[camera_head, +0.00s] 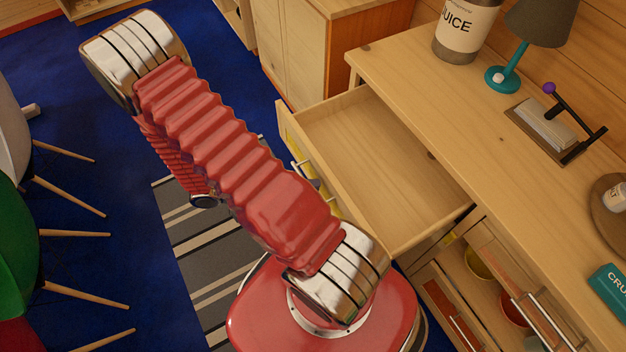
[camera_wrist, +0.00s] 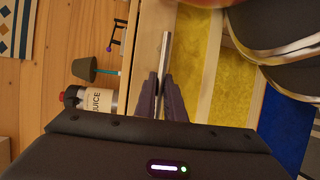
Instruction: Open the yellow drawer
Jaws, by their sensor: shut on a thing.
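The yellow drawer (camera_head: 375,150) is pulled well out of the wooden desk in the head view, and its bare wood inside is empty. Its yellow front (camera_head: 290,138) shows only as a strip beside my arm, with part of the metal bar handle (camera_head: 302,163). In the wrist view the yellow front (camera_wrist: 200,45) fills the middle right. My gripper (camera_wrist: 163,88) is shut on the metal handle (camera_wrist: 165,50), which runs between its dark fingers.
The desk top (camera_head: 430,100) carries a juice container (camera_head: 465,32), a teal lamp (camera_head: 505,75) and other small items. Below, an open compartment (camera_head: 480,260) holds bowls. Chair legs (camera_head: 75,190) stand at the left. A striped rug (camera_head: 205,240) lies on the blue floor.

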